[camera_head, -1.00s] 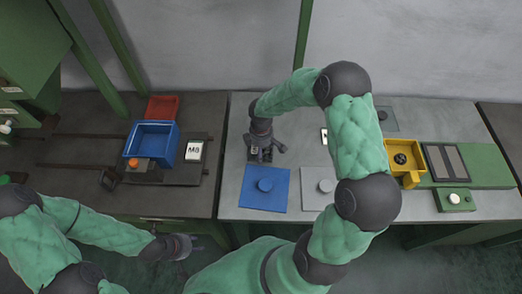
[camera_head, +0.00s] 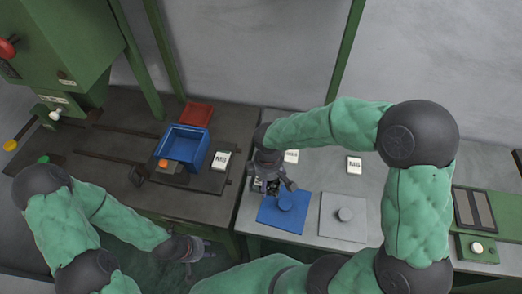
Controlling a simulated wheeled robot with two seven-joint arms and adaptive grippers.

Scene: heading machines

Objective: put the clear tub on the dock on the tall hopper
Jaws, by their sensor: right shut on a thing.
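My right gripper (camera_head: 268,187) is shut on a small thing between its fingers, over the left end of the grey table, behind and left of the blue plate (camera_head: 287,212). The held thing is mostly hidden by the fingers; I cannot make out its walls, though it may be the clear tub. My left gripper (camera_head: 197,250) hangs low in front of the dark bench; its jaw opening is unclear. A tall green machine (camera_head: 60,45) stands at the upper left; which part is the hopper or dock I cannot tell.
On the dark bench (camera_head: 120,150) sit a blue bin (camera_head: 183,146), a red tray (camera_head: 196,114) and a white M8 card (camera_head: 221,160). The grey table holds a grey plate (camera_head: 343,217) and an M6 card (camera_head: 354,163). A green control box (camera_head: 478,248) is at the right.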

